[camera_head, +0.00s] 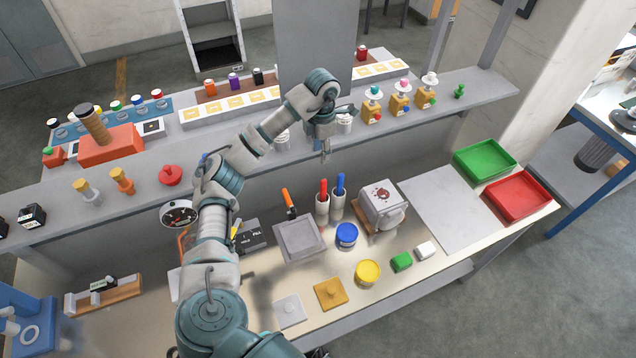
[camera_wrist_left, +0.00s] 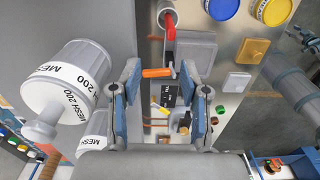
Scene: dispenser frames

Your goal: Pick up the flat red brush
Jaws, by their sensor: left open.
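The red brush (camera_head: 323,187) stands upright in a white cup, with only its red handle showing and its lower end hidden. In the left wrist view its red handle (camera_wrist_left: 170,38) rises from a round holder at the top. A blue-handled tool (camera_head: 340,184) stands in the white cup beside it. My left gripper (camera_head: 325,152) is open and empty, fingers down, above the red handle and apart from it. In the left wrist view the gripper (camera_wrist_left: 160,78) has an orange handle (camera_wrist_left: 157,72) showing between its fingertips, apparently farther below.
The grey shelf (camera_head: 420,95) runs close behind my left gripper, with white MESH 200 jars (camera_wrist_left: 70,78) near it. A grey tray (camera_head: 300,238), blue jar (camera_head: 346,235) and white machine (camera_head: 382,203) surround the cups. A pale board (camera_head: 455,205) at right is bare.

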